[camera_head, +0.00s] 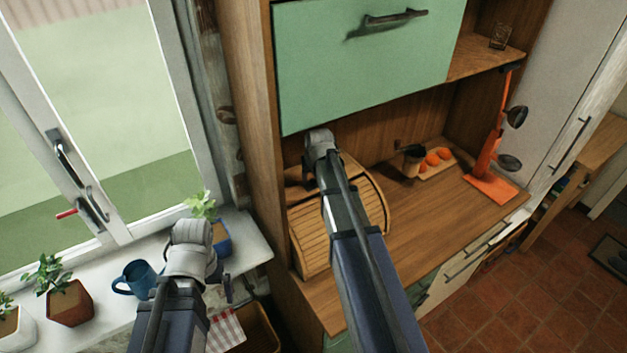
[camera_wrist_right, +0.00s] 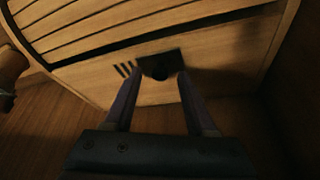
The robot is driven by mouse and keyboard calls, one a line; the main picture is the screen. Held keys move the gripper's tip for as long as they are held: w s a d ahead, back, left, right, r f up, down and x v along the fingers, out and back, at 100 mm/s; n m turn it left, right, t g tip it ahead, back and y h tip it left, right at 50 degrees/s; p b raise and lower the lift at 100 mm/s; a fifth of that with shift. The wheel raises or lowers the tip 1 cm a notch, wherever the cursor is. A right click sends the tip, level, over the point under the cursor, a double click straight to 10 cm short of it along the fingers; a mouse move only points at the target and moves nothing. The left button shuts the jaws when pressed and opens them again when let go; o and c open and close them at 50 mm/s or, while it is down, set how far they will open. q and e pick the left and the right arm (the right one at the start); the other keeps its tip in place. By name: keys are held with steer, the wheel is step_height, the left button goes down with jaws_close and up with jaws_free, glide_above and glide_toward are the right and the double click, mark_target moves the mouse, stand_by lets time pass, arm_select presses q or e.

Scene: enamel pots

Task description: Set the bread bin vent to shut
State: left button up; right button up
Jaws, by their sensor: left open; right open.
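The wooden bread bin (camera_head: 312,238) with a slatted roll front stands at the left end of the hutch counter. Its end panel fills much of the right wrist view (camera_wrist_right: 225,62). The vent there shows several dark slots (camera_wrist_right: 125,69) beside a dark slide plate (camera_wrist_right: 160,66). My right gripper (camera_wrist_right: 157,88) is open, with one finger on each side of the plate's lower part; contact cannot be told. In the head view my right arm hides part of the bin, and its fingers are hidden. My left gripper (camera_head: 229,288) hangs near the windowsill, away from the bin.
A green cabinet door (camera_head: 365,60) hangs above the bin. Potted plants (camera_head: 70,302) and a blue mug (camera_head: 137,278) stand on the sill near my left arm.

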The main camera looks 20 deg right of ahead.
jaws_close()
stand_by(0.3)
stand_by(1.1)
